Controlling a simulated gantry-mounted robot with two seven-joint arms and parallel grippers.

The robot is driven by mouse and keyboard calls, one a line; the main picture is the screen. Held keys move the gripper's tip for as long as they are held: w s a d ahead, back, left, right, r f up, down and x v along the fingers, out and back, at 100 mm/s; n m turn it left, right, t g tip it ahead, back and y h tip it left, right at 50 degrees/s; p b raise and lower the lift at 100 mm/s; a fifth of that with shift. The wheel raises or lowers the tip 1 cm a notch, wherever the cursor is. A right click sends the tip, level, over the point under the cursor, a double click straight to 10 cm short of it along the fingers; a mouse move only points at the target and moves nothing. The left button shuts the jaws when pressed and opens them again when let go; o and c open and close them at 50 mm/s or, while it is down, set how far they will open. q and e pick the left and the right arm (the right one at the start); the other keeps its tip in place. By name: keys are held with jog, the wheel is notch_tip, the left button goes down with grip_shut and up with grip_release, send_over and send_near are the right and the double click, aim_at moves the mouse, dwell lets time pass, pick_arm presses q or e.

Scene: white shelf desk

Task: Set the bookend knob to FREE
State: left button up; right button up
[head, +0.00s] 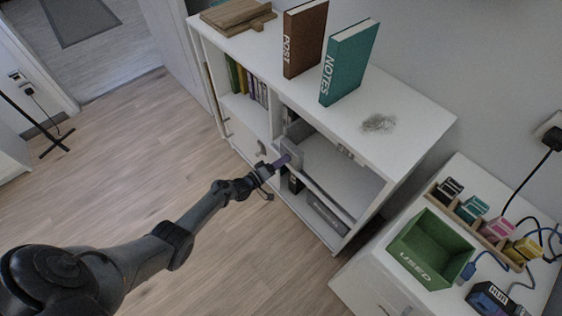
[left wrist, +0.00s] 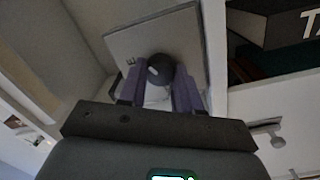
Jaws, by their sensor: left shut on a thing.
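The bookend (head: 291,143) is a grey plate on the shelf of the white desk unit, beside the open compartment. In the left wrist view its light plate (left wrist: 125,45) fills the upper middle and carries a partly visible letter. A dark round knob (left wrist: 160,65) with a pale mark sits on the plate. My left gripper (head: 283,160) is at the bookend, and its purple fingers in the left wrist view (left wrist: 167,88) are closed on the knob from both sides. The full dial lettering is hidden, so I cannot read the setting. My right gripper is out of view.
On the white unit's top stand a brown POST book (head: 304,40) and a teal NOTES book (head: 349,62), with a grey smudge (head: 379,123) nearby. Several books (head: 248,80) fill the left compartment. A green USED box (head: 430,250) stands on the right-hand cabinet.

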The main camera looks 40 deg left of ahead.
pick_arm(q)
jog(key=n, duration=1.2)
jog(key=shift+d+f+n+t+y, duration=0.1)
jog(key=shift+f+n+t+y, duration=0.05)
jog(key=shift+n+t+y, duration=0.2)
jog(key=shift+n, duration=0.25)
jog(key=o, duration=1.1)
jog(key=shift+c, duration=0.2)
jog(key=shift+s, duration=0.1)
